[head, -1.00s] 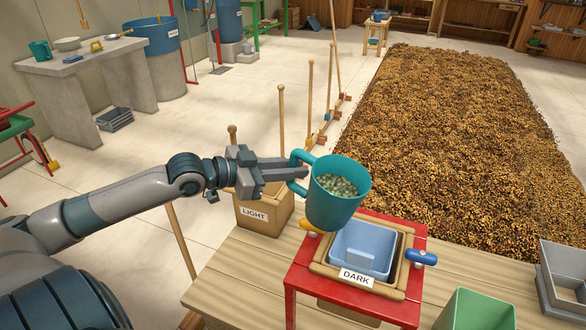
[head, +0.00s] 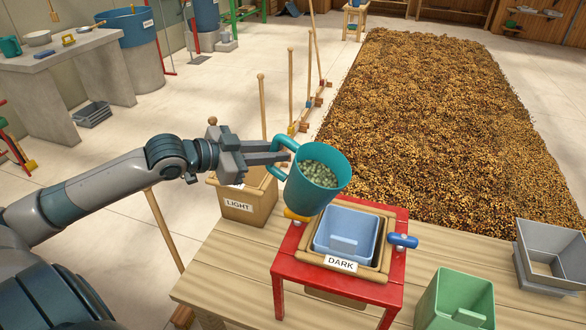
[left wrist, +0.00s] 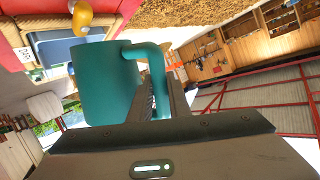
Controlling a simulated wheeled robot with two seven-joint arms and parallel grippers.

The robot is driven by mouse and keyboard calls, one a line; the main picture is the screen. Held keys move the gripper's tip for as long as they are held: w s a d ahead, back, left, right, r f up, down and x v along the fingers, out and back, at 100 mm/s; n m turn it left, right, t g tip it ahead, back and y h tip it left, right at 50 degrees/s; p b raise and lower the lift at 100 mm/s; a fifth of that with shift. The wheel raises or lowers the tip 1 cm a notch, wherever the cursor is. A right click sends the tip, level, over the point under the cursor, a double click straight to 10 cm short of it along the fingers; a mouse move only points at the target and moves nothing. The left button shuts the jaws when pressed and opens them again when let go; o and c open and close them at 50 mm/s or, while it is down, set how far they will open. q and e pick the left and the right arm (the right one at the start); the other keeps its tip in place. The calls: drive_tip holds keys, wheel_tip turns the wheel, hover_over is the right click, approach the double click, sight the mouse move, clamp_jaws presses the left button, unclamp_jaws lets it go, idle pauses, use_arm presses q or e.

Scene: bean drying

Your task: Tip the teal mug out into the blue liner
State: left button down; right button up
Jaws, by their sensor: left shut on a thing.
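The teal mug (head: 312,190) holds pale green beans and is tilted slightly, its mouth up toward the camera. My left gripper (head: 281,153) is shut on its handle. The mug also shows in the left wrist view (left wrist: 103,85), with the left gripper (left wrist: 158,92) around the handle. The blue liner (head: 346,232) sits in a wooden frame on a red stand (head: 281,268), marked DARK. It looks empty apart from a raised blue block or tab inside. In the head view the mug is above and left of the liner, apart from it. My right gripper is not in view.
A wooden box marked LIGHT (head: 245,206) stands left of the mug. A yellow-orange knob (head: 296,215) and a blue knob (head: 403,241) flank the frame. A green bin (head: 454,302) and grey trays (head: 551,255) stand at right on the wooden table (head: 222,270).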

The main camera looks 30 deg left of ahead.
sight(277, 137)
use_arm(q)
drive_tip(key=shift+d+r+m+y+p, duration=0.15)
drive_tip(key=shift+r+m+y+p, duration=0.25)
drive_tip(key=shift+r+p, duration=0.85)
drive_tip(key=shift+d+r+m+p, duration=0.1)
drive_tip(key=shift+r+m+p, duration=0.2)
drive_tip(key=shift+p, duration=0.35)
drive_tip(key=shift+g+y, duration=0.3)
drive_tip(key=shift+f, duration=0.1)
drive_tip(key=p, duration=0.1)
drive_tip(key=r+p, duration=0.1)
drive_tip(key=shift+d+r+m+y+p, duration=0.3)
drive_tip(key=shift+d+m+y+p, duration=0.05)
drive_tip(key=shift+m+y, duration=0.05)
drive_tip(key=shift+d+r+m+p, duration=0.2)
drive_tip(key=shift+m+p, duration=0.1)
drive_tip(key=shift+p, duration=0.35)
drive_tip(key=shift+d+y, duration=0.1)
drive_tip(key=shift+y, duration=0.2)
drive_tip(key=shift+f, duration=0.1)
